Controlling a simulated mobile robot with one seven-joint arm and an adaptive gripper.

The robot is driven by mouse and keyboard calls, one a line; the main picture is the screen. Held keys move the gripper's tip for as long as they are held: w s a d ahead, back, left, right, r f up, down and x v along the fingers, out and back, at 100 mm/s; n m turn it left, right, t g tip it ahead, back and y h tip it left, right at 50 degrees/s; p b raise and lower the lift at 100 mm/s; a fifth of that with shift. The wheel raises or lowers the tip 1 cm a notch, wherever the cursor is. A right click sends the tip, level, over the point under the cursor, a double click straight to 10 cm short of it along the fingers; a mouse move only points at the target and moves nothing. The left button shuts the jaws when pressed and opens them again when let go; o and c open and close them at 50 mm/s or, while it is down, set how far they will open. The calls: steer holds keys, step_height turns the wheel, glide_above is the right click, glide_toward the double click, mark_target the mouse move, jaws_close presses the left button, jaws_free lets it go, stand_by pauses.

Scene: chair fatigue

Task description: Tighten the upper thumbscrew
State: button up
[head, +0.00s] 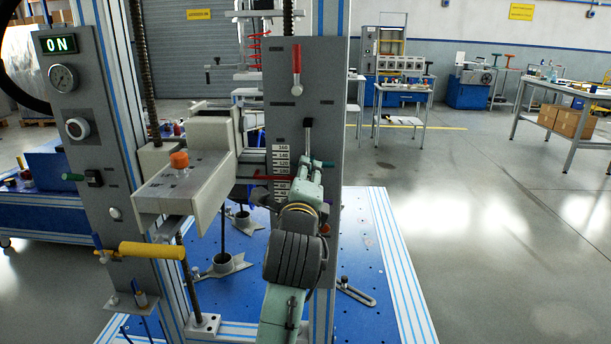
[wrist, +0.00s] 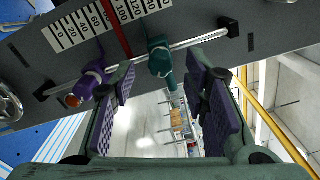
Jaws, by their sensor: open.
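The upper thumbscrew appears to be the teal one (wrist: 160,58), mounted on a thin metal rod (wrist: 190,41) beside the scale. A teal tip also shows in the head view (head: 326,164). My gripper (wrist: 163,78) is open. Its two padded fingers lie on either side of the teal thumbscrew in that view, with visible gaps; contact is not seen. In the head view my gripper (head: 310,180) is close to the panel and hides much of the rod.
The grey panel (head: 306,80) carries a red-handled lever (head: 296,72), a numbered scale (wrist: 100,20) and a red pointer (wrist: 116,28). Left of it stand a beige block with an orange knob (head: 180,160) and a yellow handle (head: 152,250). Open floor lies at right.

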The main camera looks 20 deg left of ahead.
steer(key=v, duration=0.5)
steer(key=shift+s, duration=0.25)
